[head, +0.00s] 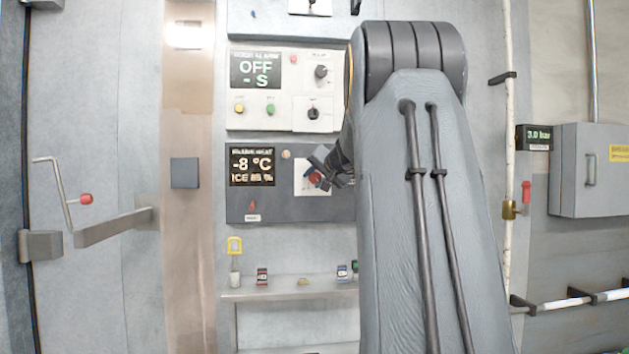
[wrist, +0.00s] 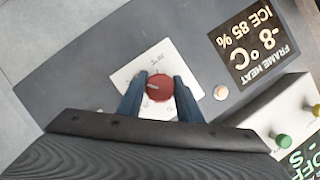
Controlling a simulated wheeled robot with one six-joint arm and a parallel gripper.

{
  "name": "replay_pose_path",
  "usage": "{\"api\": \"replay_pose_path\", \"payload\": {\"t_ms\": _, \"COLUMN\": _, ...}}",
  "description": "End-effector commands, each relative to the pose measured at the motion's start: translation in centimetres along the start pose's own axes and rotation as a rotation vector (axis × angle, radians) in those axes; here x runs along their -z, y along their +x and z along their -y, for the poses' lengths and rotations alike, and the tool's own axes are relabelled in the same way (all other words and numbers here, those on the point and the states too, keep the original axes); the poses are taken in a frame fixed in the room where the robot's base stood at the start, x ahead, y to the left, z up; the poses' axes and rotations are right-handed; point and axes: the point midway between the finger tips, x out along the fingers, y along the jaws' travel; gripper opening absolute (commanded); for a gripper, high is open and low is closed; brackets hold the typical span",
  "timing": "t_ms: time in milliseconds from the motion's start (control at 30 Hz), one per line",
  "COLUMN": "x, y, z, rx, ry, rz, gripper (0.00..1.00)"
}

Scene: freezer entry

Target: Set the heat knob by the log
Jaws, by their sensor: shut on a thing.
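The heat knob is a round red knob (wrist: 160,88) on a white plate (wrist: 128,76) of the dark grey frame heat panel (head: 292,208). In the head view the knob (head: 315,177) is partly covered by my gripper (head: 325,170). In the wrist view my gripper (wrist: 158,98) has its two blue fingers on either side of the knob, shut on it. The panel's display (head: 253,165) reads -8 °C and ICE 85 %; it also shows upside down in the wrist view (wrist: 255,45). The marks around the knob are too small to read. I cannot make out a log.
Above is a white panel (head: 280,88) with an OFF display, small knobs and buttons. A door handle (head: 62,195) juts out at left. My arm hides the right part of the panels.

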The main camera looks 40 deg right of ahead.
Motion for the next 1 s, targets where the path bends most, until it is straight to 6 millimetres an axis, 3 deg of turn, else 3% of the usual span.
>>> {"api": "replay_pose_path", "payload": {"t_ms": 367, "x": -0.31, "y": 0.27, "z": -0.41, "rx": 0.063, "ry": 0.154, "rz": -0.002, "gripper": 0.10}}
{"api": "replay_pose_path", "payload": {"t_ms": 1000, "x": -0.40, "y": 0.30, "z": -0.35, "rx": 0.264, "ry": 0.640, "rz": 0.001, "gripper": 0.10}}
